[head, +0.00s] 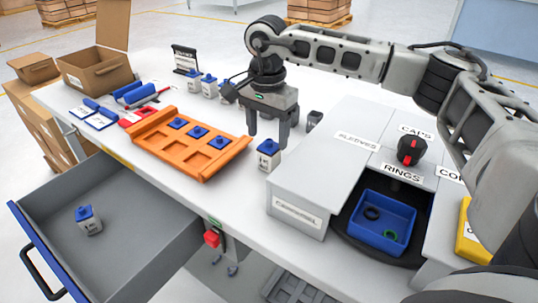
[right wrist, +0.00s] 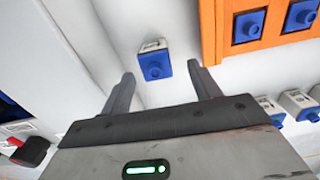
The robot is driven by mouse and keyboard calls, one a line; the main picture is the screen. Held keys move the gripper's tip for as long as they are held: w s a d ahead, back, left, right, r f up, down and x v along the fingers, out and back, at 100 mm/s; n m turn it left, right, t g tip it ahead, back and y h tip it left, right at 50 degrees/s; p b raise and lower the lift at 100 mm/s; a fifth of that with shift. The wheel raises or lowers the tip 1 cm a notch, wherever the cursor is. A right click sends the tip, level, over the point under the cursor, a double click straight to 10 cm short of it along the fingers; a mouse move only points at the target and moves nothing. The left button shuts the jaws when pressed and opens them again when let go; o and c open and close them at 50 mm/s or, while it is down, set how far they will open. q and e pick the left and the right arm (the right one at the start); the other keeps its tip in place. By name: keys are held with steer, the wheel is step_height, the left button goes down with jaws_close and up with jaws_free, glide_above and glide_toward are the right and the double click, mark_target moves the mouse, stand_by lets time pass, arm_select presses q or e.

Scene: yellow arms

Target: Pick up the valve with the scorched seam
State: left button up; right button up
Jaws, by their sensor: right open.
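My right gripper (head: 268,138) is open and points down over the table, with nothing held between its fingers. A white valve with a blue top (head: 268,154) stands upright right by its fingertips. In the right wrist view this valve (right wrist: 155,64) shows between and a little beyond the open fingertips (right wrist: 161,76). Several blue-topped pieces (head: 197,132) sit in the orange tray (head: 215,164). I cannot make out a scorched seam on any valve. My left gripper is out of view.
A grey housing (head: 300,185) labelled RINGS and CAPS stands to the right, with a blue bin (head: 372,241) in its opening and a red-black knob (head: 411,150) on top. A small dark block (head: 314,120) stands behind the near valve. An open carton (head: 95,70) is at the back left.

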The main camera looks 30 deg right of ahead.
mark_target(267, 147)
steer(key=f, duration=0.3)
steer(key=s+f, duration=0.1)
steer(key=f, duration=0.1)
steer(key=shift+a+f+p, duration=0.25)
steer(key=shift+a+p, duration=0.05)
steer(key=shift+p, duration=0.1)
steer(key=shift+w+f, duration=0.1)
steer(key=shift+f, duration=0.4)
steer(key=c, duration=1.1)
